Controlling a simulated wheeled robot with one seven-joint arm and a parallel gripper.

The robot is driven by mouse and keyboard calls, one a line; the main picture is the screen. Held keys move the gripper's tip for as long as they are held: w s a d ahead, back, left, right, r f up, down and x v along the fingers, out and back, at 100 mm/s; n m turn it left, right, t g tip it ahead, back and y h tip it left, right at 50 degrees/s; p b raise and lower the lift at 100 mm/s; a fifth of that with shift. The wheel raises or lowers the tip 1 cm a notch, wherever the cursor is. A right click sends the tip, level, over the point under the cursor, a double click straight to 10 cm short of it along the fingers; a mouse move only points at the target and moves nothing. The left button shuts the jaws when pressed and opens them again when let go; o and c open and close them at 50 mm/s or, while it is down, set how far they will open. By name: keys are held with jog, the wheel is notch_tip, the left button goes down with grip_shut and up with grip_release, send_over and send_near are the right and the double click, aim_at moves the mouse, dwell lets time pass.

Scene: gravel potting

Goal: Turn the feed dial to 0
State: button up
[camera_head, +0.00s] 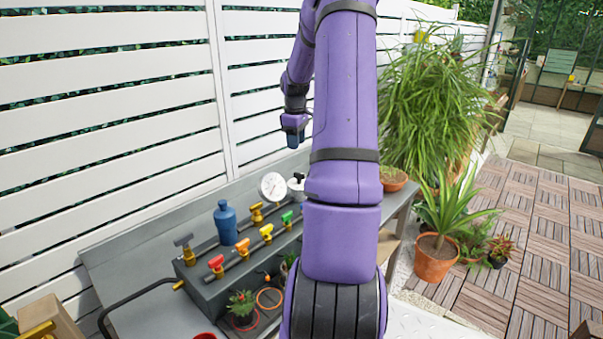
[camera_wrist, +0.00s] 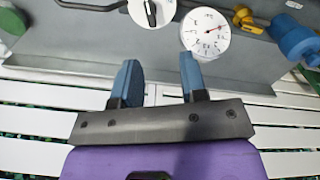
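The feed dial appears to be the white disc with a black knob (camera_wrist: 152,13) at the top edge of the wrist view, where its upper part is cut off. It also shows in the head view (camera_head: 297,184), just right of the gauge and close to my arm. Its scale marks are too small to read. My gripper (camera_wrist: 157,72) is open and empty, its two blue fingers well apart and pointing toward the dial without touching it. In the head view my gripper (camera_head: 293,138) hangs above the bench at the back, above the dial.
A white slatted fence (camera_head: 110,100) runs behind.

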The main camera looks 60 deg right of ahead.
aim_at(301, 174)
jog(key=f, duration=0.4)
jog(key=d+f, duration=0.1)
jog(key=f, duration=0.3)
jog(key=s+f, duration=0.1)
jog(key=f, duration=0.3)
jog(key=shift+d+f, duration=0.1)
jog(key=shift+d, duration=0.3)
jog(key=shift+c, duration=0.2)
grip_shut()
